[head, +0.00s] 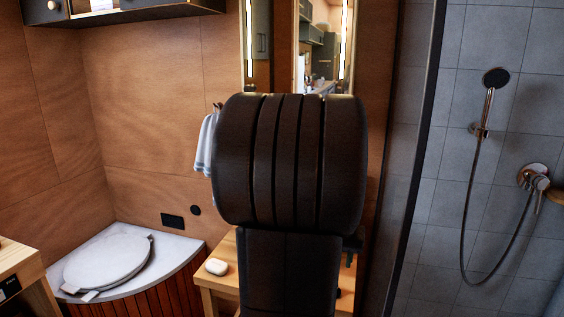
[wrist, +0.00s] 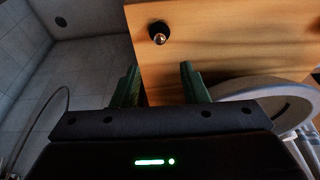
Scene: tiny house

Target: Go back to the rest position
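My gripper (wrist: 160,75) shows in the wrist view with its two dark green fingers wide apart. Nothing is held between them. Beyond the fingers is a wooden surface (wrist: 230,35), with a small black and brass-coloured fitting (wrist: 158,34) near its left part. In the head view my black arm stands upright in the middle and hides the gripper's fingers and much of what is behind it.
A wooden counter (head: 222,284) with a white soap-like object (head: 217,267) lies behind my arm. A corner toilet with a round lid (head: 107,262) is at left. A shower head (head: 495,78) hangs at right. A pale round basin (wrist: 262,92) shows right in the wrist view.

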